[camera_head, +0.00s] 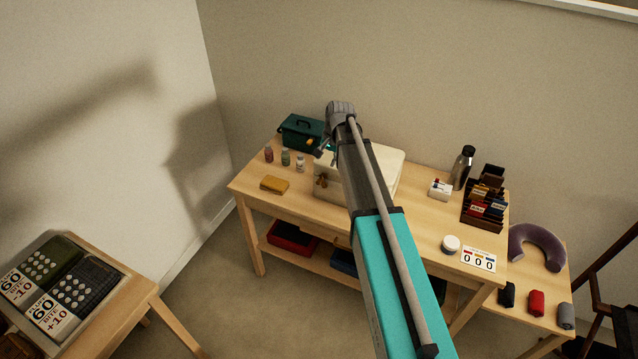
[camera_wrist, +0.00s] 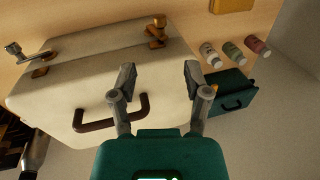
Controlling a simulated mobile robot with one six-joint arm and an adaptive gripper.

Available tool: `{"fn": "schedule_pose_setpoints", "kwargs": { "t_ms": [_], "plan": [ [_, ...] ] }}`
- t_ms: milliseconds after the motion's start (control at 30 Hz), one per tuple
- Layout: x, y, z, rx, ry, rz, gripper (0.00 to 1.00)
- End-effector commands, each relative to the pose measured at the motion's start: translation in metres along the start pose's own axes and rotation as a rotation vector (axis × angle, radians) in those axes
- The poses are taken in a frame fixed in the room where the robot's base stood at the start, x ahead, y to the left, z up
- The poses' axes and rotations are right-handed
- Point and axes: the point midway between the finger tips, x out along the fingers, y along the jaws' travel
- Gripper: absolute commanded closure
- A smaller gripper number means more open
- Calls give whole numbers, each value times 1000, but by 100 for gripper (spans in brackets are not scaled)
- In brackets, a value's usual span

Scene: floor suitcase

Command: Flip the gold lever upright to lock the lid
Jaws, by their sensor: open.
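A cream case (camera_head: 388,163) lies on the wooden table, its lid looking shut. In the wrist view, the case (camera_wrist: 70,98) has a brown handle (camera_wrist: 112,115) on the side nearest my gripper. A gold lever (camera_wrist: 157,30) with a round knob sits at its far edge; it also shows at the case's left front in the head view (camera_head: 320,181). My gripper (camera_wrist: 160,76) is open and empty, apart from the lever. My arm hides part of the case in the head view.
Several small bottles (camera_head: 285,158) and a green box (camera_head: 301,132) stand left of the case. A yellow block (camera_head: 274,184) lies at the table's left front. A white box (camera_head: 440,188), a flask (camera_head: 462,168) and a dark organizer (camera_head: 484,205) stand to the right.

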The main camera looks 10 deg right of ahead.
Motion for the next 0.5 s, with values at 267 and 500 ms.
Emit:
{"fn": "schedule_pose_setpoints", "kwargs": {
  "t_ms": [267, 500],
  "plan": [
    [26, 0, 0, 0, 0, 0, 38],
    [44, 0, 0, 0, 0, 0, 38]
  ]
}}
